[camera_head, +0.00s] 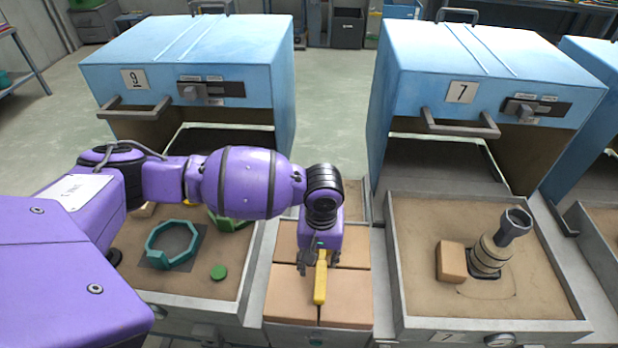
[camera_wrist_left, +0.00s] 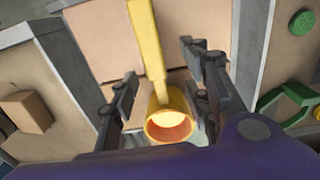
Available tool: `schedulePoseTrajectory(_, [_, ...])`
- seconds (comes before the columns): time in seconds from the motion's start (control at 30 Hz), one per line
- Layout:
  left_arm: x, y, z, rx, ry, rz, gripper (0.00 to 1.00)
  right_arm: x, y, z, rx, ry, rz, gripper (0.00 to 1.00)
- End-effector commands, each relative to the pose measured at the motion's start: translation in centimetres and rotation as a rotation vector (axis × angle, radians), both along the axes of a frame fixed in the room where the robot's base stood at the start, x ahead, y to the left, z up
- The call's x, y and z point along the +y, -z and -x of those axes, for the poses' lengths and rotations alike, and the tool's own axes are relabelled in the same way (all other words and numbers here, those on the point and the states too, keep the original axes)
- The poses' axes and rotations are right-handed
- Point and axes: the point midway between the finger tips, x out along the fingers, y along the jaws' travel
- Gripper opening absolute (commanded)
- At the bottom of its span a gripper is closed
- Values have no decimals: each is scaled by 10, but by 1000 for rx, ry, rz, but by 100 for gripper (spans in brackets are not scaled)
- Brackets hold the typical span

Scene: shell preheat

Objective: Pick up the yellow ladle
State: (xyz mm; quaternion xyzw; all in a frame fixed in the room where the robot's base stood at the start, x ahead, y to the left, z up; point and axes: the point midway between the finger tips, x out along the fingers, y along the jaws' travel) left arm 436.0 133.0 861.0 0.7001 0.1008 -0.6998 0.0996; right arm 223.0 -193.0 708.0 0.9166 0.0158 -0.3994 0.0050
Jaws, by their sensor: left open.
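The yellow ladle (camera_head: 320,284) lies over the tan bricks of the narrow middle tray, its handle pointing toward the front. In the left wrist view the ladle (camera_wrist_left: 150,45) shows its handle running up and its round cup, orange-brown inside, at the lower middle. My left gripper (camera_head: 318,265) points down over the ladle in the head view, hiding the cup end. In the left wrist view my left gripper (camera_wrist_left: 158,62) is open, with one finger on each side of the ladle and gaps beside the handle. My right gripper is not in view.
A blue furnace marked 9 (camera_head: 190,60) and one marked 7 (camera_head: 480,75) stand behind. The left sand tray holds a green ring (camera_head: 150,245) and a green disc (camera_head: 218,273). The right tray holds a tan block (camera_head: 450,262) and a grey-topped cylindrical piece (camera_head: 490,254).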

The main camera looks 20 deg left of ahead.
Motion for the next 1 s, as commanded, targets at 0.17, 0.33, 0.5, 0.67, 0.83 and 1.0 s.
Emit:
schedulePoseTrajectory(0.17, [-3,21,0,-1,3,1,44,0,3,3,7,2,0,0])
schedulePoseTrajectory(0.33, [-7,47,3,-2,4,1,44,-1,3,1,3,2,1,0])
schedulePoseTrajectory(0.5, [-7,63,2,-4,4,2,44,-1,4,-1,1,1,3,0])
schedulePoseTrajectory(0.67, [-7,63,2,-6,4,2,44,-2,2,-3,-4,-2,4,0])
schedulePoseTrajectory(0.83, [-7,63,2,-6,5,3,32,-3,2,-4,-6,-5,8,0])
schedulePoseTrajectory(1.0, [-7,63,2,-6,5,2,10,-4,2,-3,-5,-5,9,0])
